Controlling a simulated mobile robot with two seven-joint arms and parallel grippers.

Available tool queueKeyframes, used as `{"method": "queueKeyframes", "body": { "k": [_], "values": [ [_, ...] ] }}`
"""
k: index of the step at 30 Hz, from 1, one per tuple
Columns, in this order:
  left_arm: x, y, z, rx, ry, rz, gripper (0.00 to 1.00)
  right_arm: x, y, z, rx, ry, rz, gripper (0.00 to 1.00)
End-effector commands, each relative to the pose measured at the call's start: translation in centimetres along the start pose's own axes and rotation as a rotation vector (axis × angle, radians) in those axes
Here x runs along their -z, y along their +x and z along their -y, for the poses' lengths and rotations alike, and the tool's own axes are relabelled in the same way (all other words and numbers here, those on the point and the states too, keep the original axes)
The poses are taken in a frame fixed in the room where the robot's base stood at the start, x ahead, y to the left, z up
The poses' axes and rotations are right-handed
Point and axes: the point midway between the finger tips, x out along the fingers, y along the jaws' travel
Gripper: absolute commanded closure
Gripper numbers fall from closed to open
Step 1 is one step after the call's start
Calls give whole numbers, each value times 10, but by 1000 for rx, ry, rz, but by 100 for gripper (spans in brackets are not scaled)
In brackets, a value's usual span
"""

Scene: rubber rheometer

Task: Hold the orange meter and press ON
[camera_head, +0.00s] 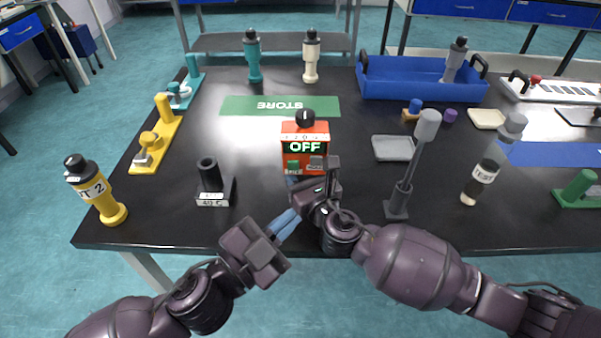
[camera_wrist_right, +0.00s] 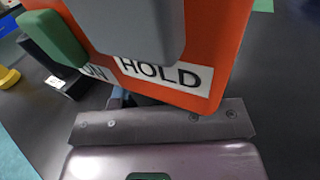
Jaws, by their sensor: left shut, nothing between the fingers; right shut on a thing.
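The orange meter (camera_head: 318,133) stands on the black table, its display reading OFF, with a black knob on top. Its green button (camera_head: 293,165) and grey button (camera_head: 316,162) are low on the front. In the right wrist view the orange meter (camera_wrist_right: 222,45) fills the top, with the green button (camera_wrist_right: 52,38) over the ON label and the grey button (camera_wrist_right: 130,28) over HOLD. My right gripper (camera_head: 294,181) is shut on the meter's lower part; its fingertips are mostly hidden. My left gripper (camera_head: 291,215) is shut and empty, its blue fingers in front of the meter, apart from it.
A green STORE mat (camera_head: 240,106) lies behind the meter. A black holder (camera_head: 213,183) stands to the left, and a grey stand (camera_head: 397,205) to the right near my right arm. A blue tray (camera_head: 405,85) is at the back right. The table's front edge lies under my arms.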

Motion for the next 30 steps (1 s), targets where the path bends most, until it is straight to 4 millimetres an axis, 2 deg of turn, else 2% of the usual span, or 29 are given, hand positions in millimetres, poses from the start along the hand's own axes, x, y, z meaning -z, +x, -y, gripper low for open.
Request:
{"method": "queueKeyframes", "body": {
  "k": [8,24,30],
  "values": [
    [1,6,0,-21,30,-34,100,0,0,0,0,0,0,92],
    [-28,50,31,-19,29,-31,100,0,0,0,0,0,0,92],
    [-34,60,39,-19,27,-31,100,0,0,0,1,0,0,92]
  ]
}}
